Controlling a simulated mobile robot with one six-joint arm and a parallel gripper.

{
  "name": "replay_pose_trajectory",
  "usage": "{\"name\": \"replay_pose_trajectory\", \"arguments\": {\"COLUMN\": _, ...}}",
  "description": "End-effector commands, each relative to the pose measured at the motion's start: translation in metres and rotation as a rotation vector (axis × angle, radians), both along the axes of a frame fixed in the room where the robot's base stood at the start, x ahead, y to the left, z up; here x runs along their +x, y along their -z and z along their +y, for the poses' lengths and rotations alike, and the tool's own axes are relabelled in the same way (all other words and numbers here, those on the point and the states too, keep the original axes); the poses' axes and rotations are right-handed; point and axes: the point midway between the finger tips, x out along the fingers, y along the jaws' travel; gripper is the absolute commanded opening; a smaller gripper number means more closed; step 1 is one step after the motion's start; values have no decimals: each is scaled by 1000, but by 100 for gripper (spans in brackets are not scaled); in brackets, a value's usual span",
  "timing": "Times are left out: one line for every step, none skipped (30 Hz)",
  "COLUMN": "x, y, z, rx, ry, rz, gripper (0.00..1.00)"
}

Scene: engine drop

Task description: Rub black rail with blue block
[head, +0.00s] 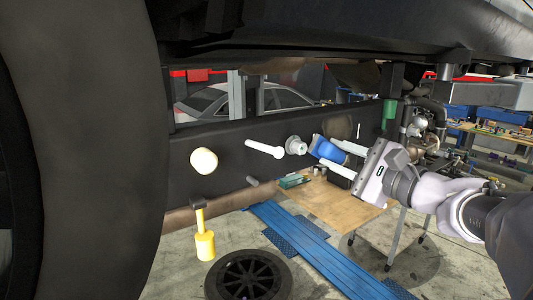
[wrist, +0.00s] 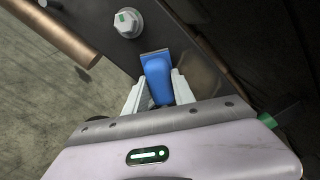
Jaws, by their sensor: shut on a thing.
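The black rail (head: 225,142) is a long dark beam running across the middle of the head view. In the wrist view it is the dark surface (wrist: 190,40) behind the block. My gripper (head: 326,151) is shut on the blue block (head: 328,149), one pale finger on each side. A faint brownish patch (head: 339,126) marks the rail beside the block.
A bolt head (head: 296,145), a white pin (head: 264,149) and a cream round knob (head: 204,161) stick out of the rail left of the block. A yellow hanging part (head: 205,245) and a brown pipe (head: 225,200) are lower. A wooden-topped cart (head: 335,206) stands below.

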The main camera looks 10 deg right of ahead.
Motion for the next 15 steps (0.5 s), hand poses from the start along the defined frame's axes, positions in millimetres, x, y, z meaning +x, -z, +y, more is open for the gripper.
{"name": "replay_pose_trajectory", "arguments": {"x": 1, "y": 0, "z": 0, "rx": 0, "ry": -1, "rz": -1, "gripper": 0}}
{"name": "replay_pose_trajectory", "arguments": {"x": 1, "y": 0, "z": 1, "rx": 0, "ry": -1, "rz": -1, "gripper": 0}}
{"name": "replay_pose_trajectory", "arguments": {"x": 2, "y": 0, "z": 1, "rx": 0, "ry": 0, "rz": 0, "gripper": 0}}
{"name": "replay_pose_trajectory", "arguments": {"x": 3, "y": 0, "z": 1, "rx": 0, "ry": 0, "rz": 0, "gripper": 0}}
{"name": "replay_pose_trajectory", "arguments": {"x": 3, "y": 0, "z": 1, "rx": 0, "ry": 0, "rz": 0, "gripper": 0}}
{"name": "replay_pose_trajectory", "arguments": {"x": 4, "y": 0, "z": 1, "rx": 0, "ry": 0, "rz": 0, "gripper": 0}}
{"name": "replay_pose_trajectory", "arguments": {"x": 5, "y": 0, "z": 2, "rx": 0, "ry": 0, "rz": 0, "gripper": 0}}
{"name": "replay_pose_trajectory", "arguments": {"x": 5, "y": 0, "z": 2, "rx": 0, "ry": 0, "rz": 0, "gripper": 0}}
{"name": "replay_pose_trajectory", "arguments": {"x": 6, "y": 0, "z": 2, "rx": 0, "ry": 0, "rz": 0, "gripper": 0}}
{"name": "replay_pose_trajectory", "arguments": {"x": 7, "y": 0, "z": 2, "rx": 0, "ry": 0, "rz": 0, "gripper": 0}}
{"name": "replay_pose_trajectory", "arguments": {"x": 7, "y": 0, "z": 2, "rx": 0, "ry": 0, "rz": 0, "gripper": 0}}
{"name": "replay_pose_trajectory", "arguments": {"x": 8, "y": 0, "z": 3, "rx": 0, "ry": 0, "rz": 0, "gripper": 0}}
{"name": "replay_pose_trajectory", "arguments": {"x": 9, "y": 0, "z": 3, "rx": 0, "ry": 0, "rz": 0, "gripper": 0}}
{"name": "replay_pose_trajectory", "arguments": {"x": 9, "y": 0, "z": 3, "rx": 0, "ry": 0, "rz": -1, "gripper": 0}}
{"name": "replay_pose_trajectory", "arguments": {"x": 9, "y": 0, "z": 3, "rx": 0, "ry": 1, "rz": -1, "gripper": 0}}
